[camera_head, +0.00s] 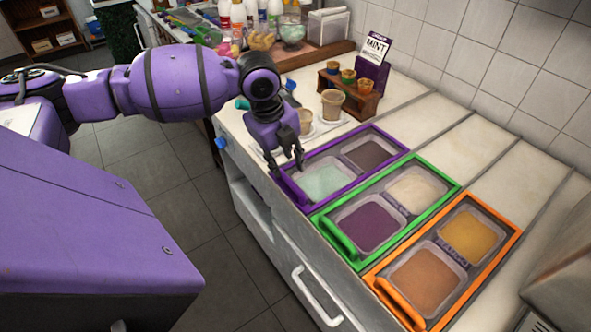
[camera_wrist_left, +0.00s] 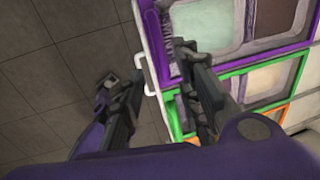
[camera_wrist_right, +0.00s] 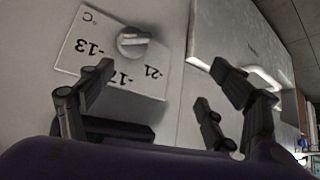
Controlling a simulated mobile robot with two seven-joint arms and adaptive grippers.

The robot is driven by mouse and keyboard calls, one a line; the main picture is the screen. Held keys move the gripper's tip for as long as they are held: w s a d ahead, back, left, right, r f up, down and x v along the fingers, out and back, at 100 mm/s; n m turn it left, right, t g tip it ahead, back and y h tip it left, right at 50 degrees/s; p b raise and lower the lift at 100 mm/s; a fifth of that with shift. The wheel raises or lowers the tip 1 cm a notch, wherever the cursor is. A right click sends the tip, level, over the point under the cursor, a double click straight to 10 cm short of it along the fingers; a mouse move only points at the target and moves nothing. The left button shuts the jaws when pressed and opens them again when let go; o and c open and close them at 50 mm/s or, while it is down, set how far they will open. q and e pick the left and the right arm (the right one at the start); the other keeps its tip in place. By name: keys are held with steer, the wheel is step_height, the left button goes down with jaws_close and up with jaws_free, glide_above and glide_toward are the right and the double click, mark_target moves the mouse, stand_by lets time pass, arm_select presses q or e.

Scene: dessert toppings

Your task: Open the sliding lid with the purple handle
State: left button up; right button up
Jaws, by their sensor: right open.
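The purple-framed lid (camera_head: 321,150) is on the counter at the left of a row of three. Pale mint and dark brown tubs show within its frame. Its purple handle is at the near left end, partly hidden by my left gripper. My left gripper (camera_head: 285,172) points down there, fingers spread. In the left wrist view the purple frame (camera_wrist_left: 150,40) lies beside one finger of the open left gripper (camera_wrist_left: 146,66). I cannot tell whether it touches. My right gripper (camera_wrist_right: 160,85) is open and empty in the right wrist view, in front of a freezer panel with a dial (camera_wrist_right: 132,42).
A green-framed lid (camera_head: 330,232) and an orange-framed lid (camera_head: 386,294) lie to the right. Cups on white saucers (camera_head: 332,104) and a wooden stand (camera_head: 362,104) with a mint sign (camera_head: 374,62) stand behind. A white door handle (camera_head: 314,297) sticks out below.

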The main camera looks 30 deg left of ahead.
mark_target(291, 182)
arm_select(q)
steer(key=f, duration=0.4)
steer(key=w+f, duration=0.1)
steer(key=f, duration=0.2)
steer(key=shift+w+d, duration=0.1)
steer(key=shift+d, duration=0.25)
jaws_close()
